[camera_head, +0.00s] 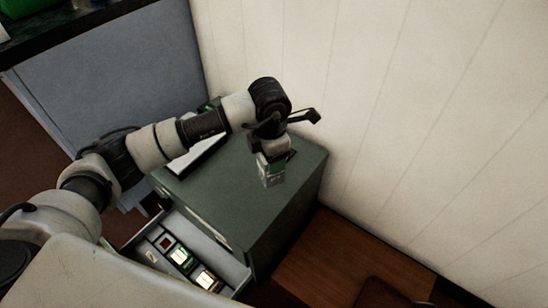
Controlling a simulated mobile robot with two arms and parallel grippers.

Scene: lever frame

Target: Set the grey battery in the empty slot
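My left gripper (271,155) reaches over the green cabinet (235,205) and points down. It appears shut on a grey battery (272,177) with a green band, held upright near the cabinet top; I cannot tell whether the battery touches it. The open drawer (225,262) at the cabinet's front has a row of slots. One slot (166,243) looks dark with a reddish floor and seems empty. Two others hold bright pale blocks, one (181,257) with green edging and one (207,279) nearer. My own arm link hides the drawer's near part. My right gripper is out of view.
A flat white-faced item (197,153) lies at the cabinet's back left, behind my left arm. A pale panelled wall (400,110) stands close behind and right. A wooden surface (345,262) lies at lower right. A blue-grey panel (120,70) is at upper left.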

